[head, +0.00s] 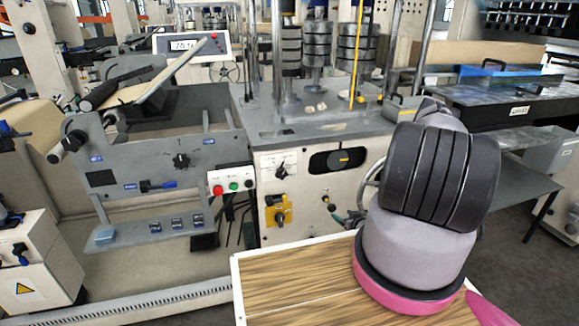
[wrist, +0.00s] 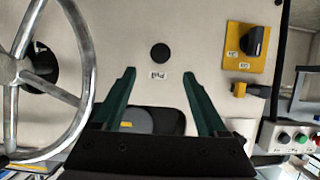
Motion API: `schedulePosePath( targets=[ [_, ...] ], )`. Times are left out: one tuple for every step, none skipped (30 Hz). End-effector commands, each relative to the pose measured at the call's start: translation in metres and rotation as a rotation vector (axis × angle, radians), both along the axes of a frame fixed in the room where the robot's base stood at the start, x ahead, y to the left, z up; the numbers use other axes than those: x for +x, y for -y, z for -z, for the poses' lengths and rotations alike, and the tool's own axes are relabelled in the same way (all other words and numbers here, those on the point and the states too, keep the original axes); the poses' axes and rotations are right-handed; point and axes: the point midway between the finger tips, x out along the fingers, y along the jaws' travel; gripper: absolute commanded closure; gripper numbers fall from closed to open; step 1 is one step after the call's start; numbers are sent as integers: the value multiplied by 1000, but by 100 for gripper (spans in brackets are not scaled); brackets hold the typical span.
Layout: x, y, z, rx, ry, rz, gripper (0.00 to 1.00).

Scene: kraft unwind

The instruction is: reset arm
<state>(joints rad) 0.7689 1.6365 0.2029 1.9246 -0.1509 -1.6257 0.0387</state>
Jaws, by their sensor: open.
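My gripper (wrist: 165,100) is open in the wrist view, with two green fingers spread apart and nothing between them. It faces the pale front panel of the machine (wrist: 195,45). A round black knob with a label (wrist: 160,54) lies in line with the gap between the fingers. My arm shows in the head view as a large grey and black form with a pink band at the right, reaching over a wooden top. My gripper is hidden in the head view.
A metal handwheel (wrist: 85,95) is at the left of the wrist view. A yellow switch plate (wrist: 249,46) is at the upper right. In the head view, a button box (head: 230,182) sits left of the panel, and a dark table (head: 510,95) stands at the right.

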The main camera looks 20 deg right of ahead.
Motion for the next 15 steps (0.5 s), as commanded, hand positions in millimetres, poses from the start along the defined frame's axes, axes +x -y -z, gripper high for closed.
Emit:
schedulePosePath(
  targets=[
    [1, 1, -1, -1, -1, 0, 25],
    [2, 2, -2, -2, -2, -1, 25],
    [6, 4, -6, -6, -6, -2, 25],
    [9, 6, -10, -10, -11, -4, 25],
    [13, 9, -15, -13, -19, -5, 25],
    [21, 14, -24, -19, -30, -9, 25],
    [27, 18, -32, -25, -41, -10, 25],
    [34, 23, -41, -31, -54, -11, 25],
    [44, 28, -55, -40, -73, -12, 25],
    [51, 32, -67, -46, -88, -13, 25],
    [58, 36, -79, -53, -103, -12, 25],
    [67, 39, -95, -61, -125, -11, 25],
    [73, 43, -107, -65, -141, -8, 25],
    [78, 45, -120, -72, -155, -6, 25],
    [85, 47, -137, -78, -174, -1, 25]
  ],
)
